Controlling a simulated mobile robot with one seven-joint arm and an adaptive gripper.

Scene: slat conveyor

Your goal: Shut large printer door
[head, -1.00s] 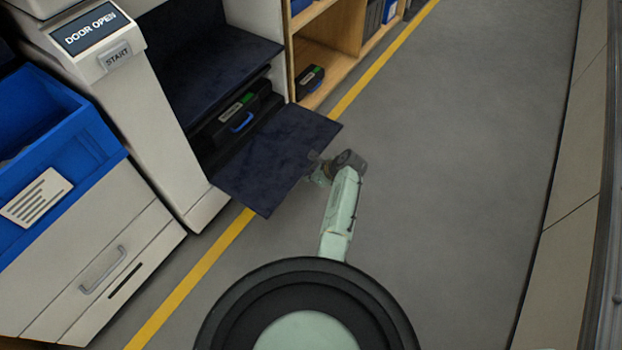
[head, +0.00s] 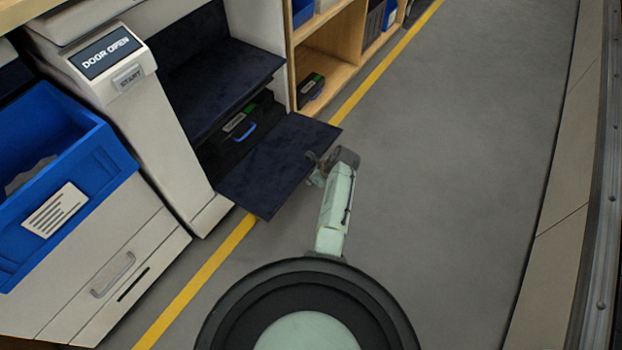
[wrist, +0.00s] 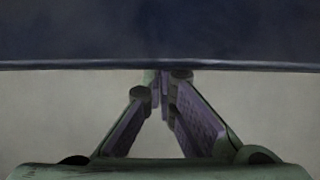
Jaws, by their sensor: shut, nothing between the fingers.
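The large printer door (head: 278,165) is a dark navy panel, folded down and out from the lower front of the printer (head: 160,125). The printer's display (head: 106,52) reads "DOOR OPEN". My gripper (head: 316,157) is at the door's outer right edge in the head view, its fingertips partly hidden there. In the wrist view the door (wrist: 160,35) fills the top, and my gripper's fingers (wrist: 160,80) are shut and empty, their tips at or under the door's edge. I cannot tell whether they touch it.
A black cartridge with a blue handle (head: 240,128) sits inside the opening behind the door. A blue bin (head: 60,180) stands on a drawer cabinet at left. A wooden shelf (head: 330,60) is beyond the printer. The grey floor (head: 450,150) at right is clear.

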